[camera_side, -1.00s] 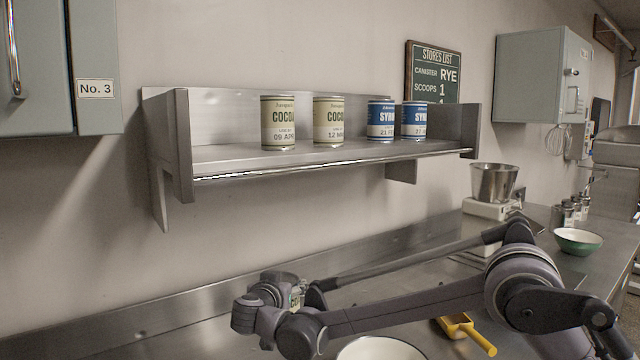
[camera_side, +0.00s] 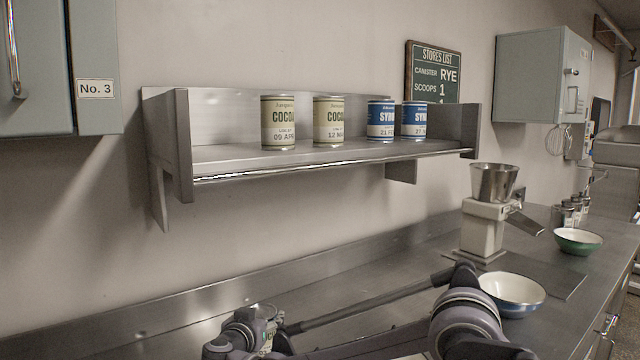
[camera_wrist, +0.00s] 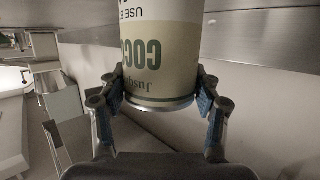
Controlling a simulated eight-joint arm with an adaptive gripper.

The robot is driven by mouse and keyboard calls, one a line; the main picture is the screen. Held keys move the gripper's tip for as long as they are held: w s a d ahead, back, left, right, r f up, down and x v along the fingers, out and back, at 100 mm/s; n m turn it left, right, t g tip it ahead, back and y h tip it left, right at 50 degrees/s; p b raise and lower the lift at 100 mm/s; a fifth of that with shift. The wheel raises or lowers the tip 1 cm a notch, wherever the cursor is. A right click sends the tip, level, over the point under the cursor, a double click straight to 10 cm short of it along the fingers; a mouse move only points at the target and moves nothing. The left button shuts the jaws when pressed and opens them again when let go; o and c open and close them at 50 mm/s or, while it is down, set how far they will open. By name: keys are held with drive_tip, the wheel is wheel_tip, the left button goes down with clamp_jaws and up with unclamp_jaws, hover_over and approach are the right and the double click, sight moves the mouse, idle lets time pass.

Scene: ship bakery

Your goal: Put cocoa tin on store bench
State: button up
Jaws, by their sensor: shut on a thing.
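My gripper (camera_wrist: 158,108) is shut on a cocoa tin (camera_wrist: 160,55), with its blue-padded fingers on both sides of it. The tin has a cream label with green print, which reads upside down in the wrist view. In the side view my gripper (camera_side: 250,332) is low at the bottom left, over the steel bench (camera_side: 150,325). The held tin (camera_side: 264,311) shows there only in part, its pale top above my wrist links. Whether it touches the bench is hidden.
A wall shelf (camera_side: 330,162) above holds two cocoa tins (camera_side: 278,123) (camera_side: 328,122) and two blue syrup tins (camera_side: 381,120) (camera_side: 414,120). To the right stand a mill (camera_side: 484,225), a blue-rimmed bowl (camera_side: 512,294) and a green bowl (camera_side: 578,240). Bench along the wall looks clear.

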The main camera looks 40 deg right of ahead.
drive_tip(key=shift+f, duration=0.1)
drive_tip(key=o, duration=1.6)
